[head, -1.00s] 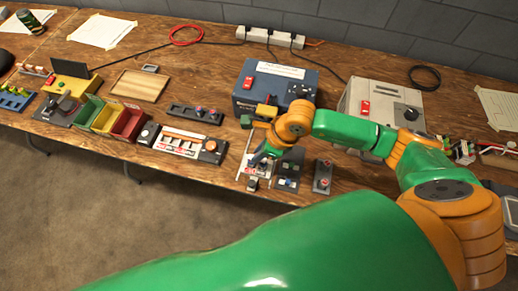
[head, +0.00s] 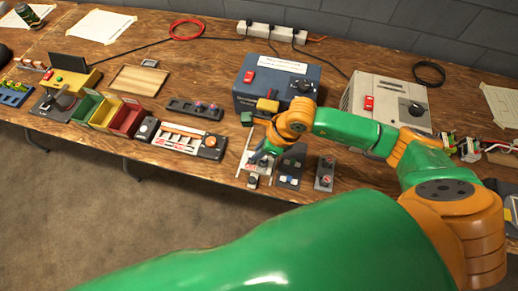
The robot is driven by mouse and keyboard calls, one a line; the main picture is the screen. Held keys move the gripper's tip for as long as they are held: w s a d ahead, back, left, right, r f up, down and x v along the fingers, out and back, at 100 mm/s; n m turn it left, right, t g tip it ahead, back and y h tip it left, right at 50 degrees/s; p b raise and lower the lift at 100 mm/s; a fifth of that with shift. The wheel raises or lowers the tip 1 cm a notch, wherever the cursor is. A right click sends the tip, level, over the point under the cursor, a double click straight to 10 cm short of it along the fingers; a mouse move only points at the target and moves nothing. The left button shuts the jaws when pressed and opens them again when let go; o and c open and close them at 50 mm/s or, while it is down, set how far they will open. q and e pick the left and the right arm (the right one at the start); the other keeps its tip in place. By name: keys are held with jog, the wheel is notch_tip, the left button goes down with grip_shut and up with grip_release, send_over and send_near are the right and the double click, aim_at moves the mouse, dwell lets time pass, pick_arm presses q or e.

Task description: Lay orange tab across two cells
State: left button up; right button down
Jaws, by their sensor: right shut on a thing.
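My right gripper (head: 262,157) points down over a small pale board (head: 256,171) with a red mark, in front of the blue charger box. It is shut, and what it grips is too small and too covered by my wrist to make out. I cannot pick out the cells with certainty there. Orange strips (head: 182,130) lie along the back of a white and grey rack (head: 180,144) left of the gripper; I cannot tell whether one is the orange tab. My left gripper is not in view.
The blue charger box (head: 244,100) and a pale grey unit (head: 390,95) stand behind my right arm. Dark modules (head: 290,168) and (head: 325,173) sit right of the gripper. Coloured bins (head: 125,120) stand left. The table's front edge is close; bare wood lies around the wooden tray (head: 140,79).

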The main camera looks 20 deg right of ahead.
jog(key=shift+f+b, duration=0.4)
jog(key=shift+b, duration=0.2)
dwell(0.8)
jog(key=c, duration=0.8)
grip_release()
jog(key=shift+o, duration=0.2)
jog(key=shift+r, duration=0.1)
notch_tip(320, 180, up, 7)
jog(key=p, duration=0.5)
